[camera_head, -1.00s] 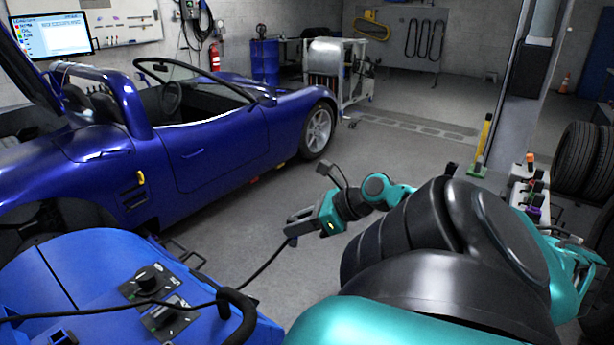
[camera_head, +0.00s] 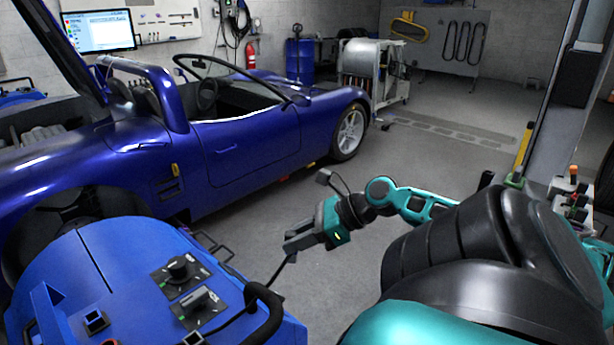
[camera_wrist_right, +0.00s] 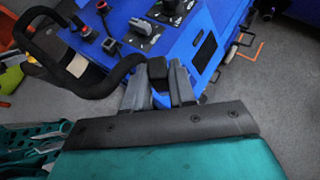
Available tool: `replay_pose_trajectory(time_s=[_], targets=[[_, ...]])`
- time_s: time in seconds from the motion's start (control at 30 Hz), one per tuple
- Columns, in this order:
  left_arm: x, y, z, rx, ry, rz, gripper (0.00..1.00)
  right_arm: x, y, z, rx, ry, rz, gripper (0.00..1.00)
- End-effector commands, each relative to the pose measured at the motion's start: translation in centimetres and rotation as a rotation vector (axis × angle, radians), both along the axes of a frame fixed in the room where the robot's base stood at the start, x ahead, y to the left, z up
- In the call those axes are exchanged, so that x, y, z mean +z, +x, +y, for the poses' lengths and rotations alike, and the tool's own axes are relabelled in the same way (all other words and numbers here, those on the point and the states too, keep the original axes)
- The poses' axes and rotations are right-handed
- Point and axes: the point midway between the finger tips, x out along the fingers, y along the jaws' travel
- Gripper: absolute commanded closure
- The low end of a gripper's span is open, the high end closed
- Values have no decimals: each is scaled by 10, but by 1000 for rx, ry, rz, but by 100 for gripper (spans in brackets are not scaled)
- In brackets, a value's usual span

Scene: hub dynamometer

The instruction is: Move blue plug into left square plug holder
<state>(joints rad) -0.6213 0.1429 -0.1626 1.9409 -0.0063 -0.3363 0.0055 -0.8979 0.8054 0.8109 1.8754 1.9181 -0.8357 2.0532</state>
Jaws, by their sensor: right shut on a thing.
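My right gripper (camera_head: 290,246) is shut on a dark piece with a black cable, in the air right of the blue machine (camera_head: 85,262). In the right wrist view the dark piece (camera_wrist_right: 158,72) sits between the two grey fingers; no blue shows on it, so I cannot confirm it is the blue plug. A small square holder (camera_head: 95,321) is on the machine top at lower left, apart from the gripper. A second squarish fitting (camera_head: 193,338) is partly cut off at the bottom edge. My left gripper is not in view.
A black curved handle (camera_head: 268,308) stands at the machine's right edge, between gripper and machine top. The black cable (camera_head: 277,272) hangs from the gripper towards it. Two knob panels (camera_head: 180,270) sit on top. A blue car (camera_head: 245,140) stands behind; the floor between is clear.

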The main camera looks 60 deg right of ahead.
Motion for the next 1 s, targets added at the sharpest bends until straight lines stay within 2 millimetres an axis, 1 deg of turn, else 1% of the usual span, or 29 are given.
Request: replay_pose_trajectory(time_s=[1.0], targets=[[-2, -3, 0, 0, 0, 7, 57, 1, 39, 72, 314, -1, -1, 100]])
